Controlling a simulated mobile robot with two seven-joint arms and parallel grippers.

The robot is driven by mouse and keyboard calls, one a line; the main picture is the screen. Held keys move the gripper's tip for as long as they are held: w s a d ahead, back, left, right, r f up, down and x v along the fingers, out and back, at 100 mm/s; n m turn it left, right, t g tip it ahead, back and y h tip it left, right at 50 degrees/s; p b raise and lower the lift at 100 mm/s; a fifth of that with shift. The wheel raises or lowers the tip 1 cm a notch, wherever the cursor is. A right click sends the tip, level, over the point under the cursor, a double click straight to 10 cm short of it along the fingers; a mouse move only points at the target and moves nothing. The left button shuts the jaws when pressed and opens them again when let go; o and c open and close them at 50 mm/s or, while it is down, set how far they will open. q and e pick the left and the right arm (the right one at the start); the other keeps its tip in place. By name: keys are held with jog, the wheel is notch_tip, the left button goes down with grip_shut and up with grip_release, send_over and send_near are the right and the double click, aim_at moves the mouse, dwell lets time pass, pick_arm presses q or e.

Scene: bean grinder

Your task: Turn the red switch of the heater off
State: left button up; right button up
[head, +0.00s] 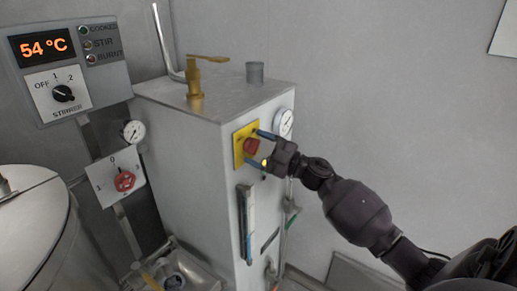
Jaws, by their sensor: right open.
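The heater (185,135) is a tall grey metal box in the middle of the head view. Its red switch (251,146) sits on a yellow plate (239,153) on the right-hand face. My right gripper (257,148) is open at the switch, with one blue-tipped finger above it and the other below it. I cannot tell whether the fingers touch the switch. A small lit yellow lamp (264,162) shows just below and right of the switch. The right arm comes in from the lower right. My left gripper is not in view.
A brass valve (196,80) and a short grey pipe stand on the heater's top. A control panel (65,65) reads 54 °C at the left, above a red knob (124,181) and a large vat (35,240).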

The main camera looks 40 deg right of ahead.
jog(key=c, duration=0.9)
